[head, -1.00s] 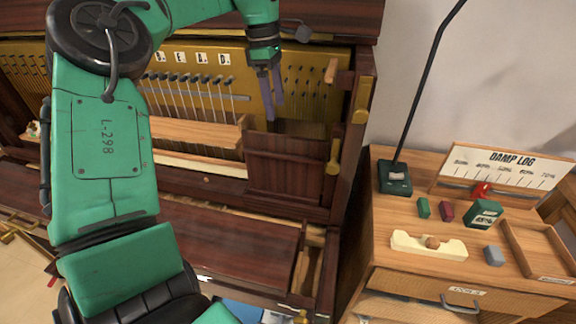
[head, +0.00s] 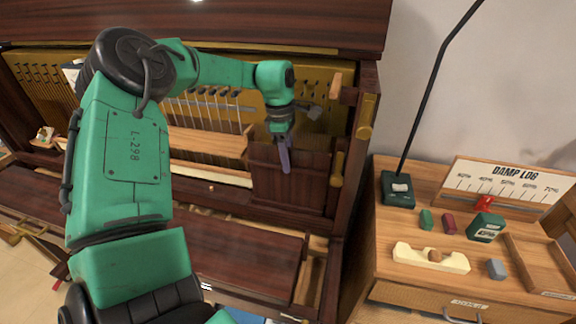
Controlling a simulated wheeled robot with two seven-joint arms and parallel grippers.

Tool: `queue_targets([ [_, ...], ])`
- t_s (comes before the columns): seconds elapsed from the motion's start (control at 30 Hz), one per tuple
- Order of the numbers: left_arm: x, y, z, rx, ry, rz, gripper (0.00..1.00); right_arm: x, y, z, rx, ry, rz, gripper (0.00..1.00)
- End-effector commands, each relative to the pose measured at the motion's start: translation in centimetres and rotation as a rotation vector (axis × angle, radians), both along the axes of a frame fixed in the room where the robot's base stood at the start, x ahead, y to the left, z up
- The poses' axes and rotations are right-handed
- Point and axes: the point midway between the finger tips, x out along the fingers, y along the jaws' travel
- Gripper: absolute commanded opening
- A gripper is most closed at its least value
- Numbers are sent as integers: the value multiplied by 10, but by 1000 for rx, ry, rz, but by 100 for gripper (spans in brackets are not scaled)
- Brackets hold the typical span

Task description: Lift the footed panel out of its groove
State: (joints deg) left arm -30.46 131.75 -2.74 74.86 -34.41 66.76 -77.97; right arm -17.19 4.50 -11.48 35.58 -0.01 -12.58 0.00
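The footed panel looks to be the dark reddish-brown wooden panel (head: 308,188), standing upright in the right part of the open piano front. Its feet and groove cannot be made out. My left gripper (head: 284,152) points down at the panel's top edge. One grey-purple finger shows in front of the panel's upper face. The other finger is mostly hidden, so I cannot tell whether the fingers are apart or closed on the panel. My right gripper is not in view.
A pale wooden rail (head: 205,140) lies left of the panel, and brass brackets (head: 336,168) stand close at its right. The cabinet (head: 400,235) at right holds a lamp (head: 398,190), small blocks and a damp log board (head: 515,185). The piano lid (head: 200,25) overhangs above.

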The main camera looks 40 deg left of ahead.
Motion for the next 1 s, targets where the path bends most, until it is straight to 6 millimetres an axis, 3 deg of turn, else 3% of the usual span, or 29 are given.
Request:
queue_targets([
  [0.03, 0, 0, 0, 0, 0, 0, 11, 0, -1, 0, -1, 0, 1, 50],
  [0.07, 0, 0, 0, -1, 0, 0, 0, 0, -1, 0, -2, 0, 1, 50],
  [1.0, 0, 0, 1, 0, -1, 0, 0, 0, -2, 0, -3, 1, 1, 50],
])
